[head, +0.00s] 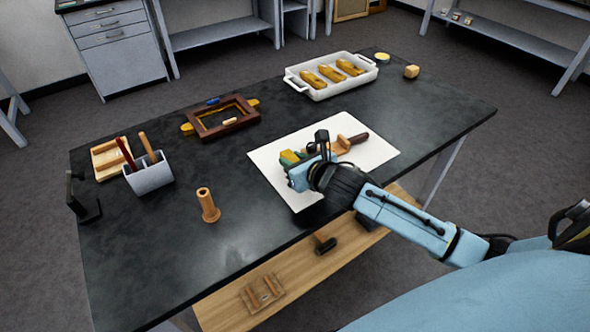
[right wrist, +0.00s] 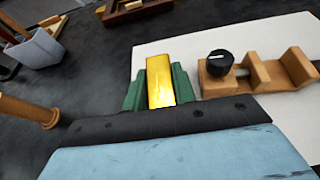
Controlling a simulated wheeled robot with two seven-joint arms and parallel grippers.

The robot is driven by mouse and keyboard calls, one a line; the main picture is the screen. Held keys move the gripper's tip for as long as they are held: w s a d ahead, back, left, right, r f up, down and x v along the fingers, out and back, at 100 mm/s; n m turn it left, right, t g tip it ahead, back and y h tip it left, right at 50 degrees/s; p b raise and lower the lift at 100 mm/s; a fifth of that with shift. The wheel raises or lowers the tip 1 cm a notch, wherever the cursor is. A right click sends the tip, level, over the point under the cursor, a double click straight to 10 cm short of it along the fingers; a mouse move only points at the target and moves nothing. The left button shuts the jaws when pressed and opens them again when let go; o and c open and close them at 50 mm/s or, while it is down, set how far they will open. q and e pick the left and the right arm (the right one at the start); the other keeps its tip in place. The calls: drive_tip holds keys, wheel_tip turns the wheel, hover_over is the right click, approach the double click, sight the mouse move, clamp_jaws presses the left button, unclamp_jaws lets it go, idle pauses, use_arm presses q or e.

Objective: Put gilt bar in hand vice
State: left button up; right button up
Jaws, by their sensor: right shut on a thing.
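My right gripper (head: 291,158) reaches in from the right over the white sheet (head: 376,153). Its green fingers are shut on the gilt bar (right wrist: 160,83), a shiny gold block that stands up between them in the right wrist view. The wooden hand vice (right wrist: 290,70) lies on the sheet just right of the bar, with a black knob (right wrist: 222,64) and an open gap between its wooden jaws. In the head view the hand vice (head: 343,145) is partly hidden behind my gripper. The bar and vice look apart. My left gripper is not in view.
A white tray (head: 318,93) with three golden pieces stands at the back. A brown frame (head: 222,118) lies back left. A grey tool holder (head: 149,178), a wooden peg (head: 207,205) and a black stand (head: 85,205) are at left. The dark table between is clear.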

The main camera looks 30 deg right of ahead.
wheel_tip(320, 180, down, 3)
drive_tip(key=shift+f+b, duration=0.15)
drive_tip(key=shift+b, duration=0.2)
drive_tip(key=o, duration=1)
drive_tip(key=shift+c, duration=0.2)
